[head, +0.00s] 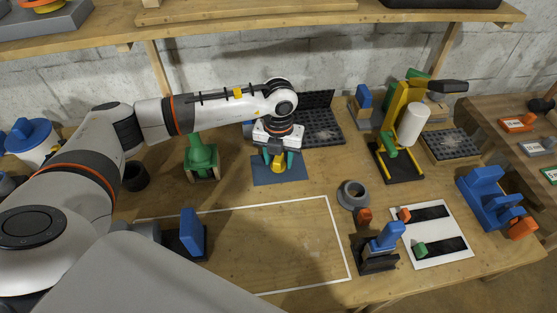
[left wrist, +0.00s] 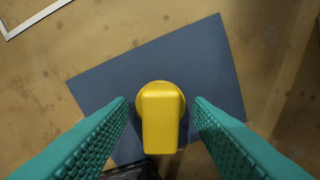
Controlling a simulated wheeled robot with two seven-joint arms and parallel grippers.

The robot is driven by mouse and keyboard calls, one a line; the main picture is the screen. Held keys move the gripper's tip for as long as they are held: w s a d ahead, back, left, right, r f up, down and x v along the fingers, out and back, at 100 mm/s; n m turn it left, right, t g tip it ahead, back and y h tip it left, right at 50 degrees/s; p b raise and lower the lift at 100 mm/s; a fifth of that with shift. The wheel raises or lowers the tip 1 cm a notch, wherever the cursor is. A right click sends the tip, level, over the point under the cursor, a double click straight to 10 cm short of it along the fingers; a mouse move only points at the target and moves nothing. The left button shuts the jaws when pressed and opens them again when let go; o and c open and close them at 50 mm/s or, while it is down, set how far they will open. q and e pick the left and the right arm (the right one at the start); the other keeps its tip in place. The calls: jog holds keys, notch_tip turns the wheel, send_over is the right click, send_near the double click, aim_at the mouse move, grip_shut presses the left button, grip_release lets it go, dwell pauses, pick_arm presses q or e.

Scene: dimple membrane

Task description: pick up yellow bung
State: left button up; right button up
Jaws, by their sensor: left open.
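The yellow bung (left wrist: 160,118) stands on a dark blue mat (left wrist: 205,60) on the wooden bench. It has a round base and a block-shaped grip. My left gripper (left wrist: 160,115) is open, with its green ribbed fingers on either side of the bung and a gap on both sides. In the head view the left gripper (head: 277,160) points down over the mat (head: 282,178), and the bung (head: 278,164) shows partly between the fingers. My right gripper is not in view.
A green device (head: 202,157) stands left of the mat, and a black perforated plate (head: 322,127) lies behind it. A grey ring (head: 353,194) sits to the right. A white-outlined area (head: 270,240) in front is mostly bare. A shelf (head: 330,22) spans above.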

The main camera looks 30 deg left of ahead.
pick_arm(q)
jog(key=shift+f, duration=0.1)
jog(key=shift+c, duration=0.4)
jog(key=c, duration=0.6)
notch_tip(320, 180, up, 10)
jog(key=shift+r+b, duration=0.1)
jog(key=shift+b, duration=0.4)
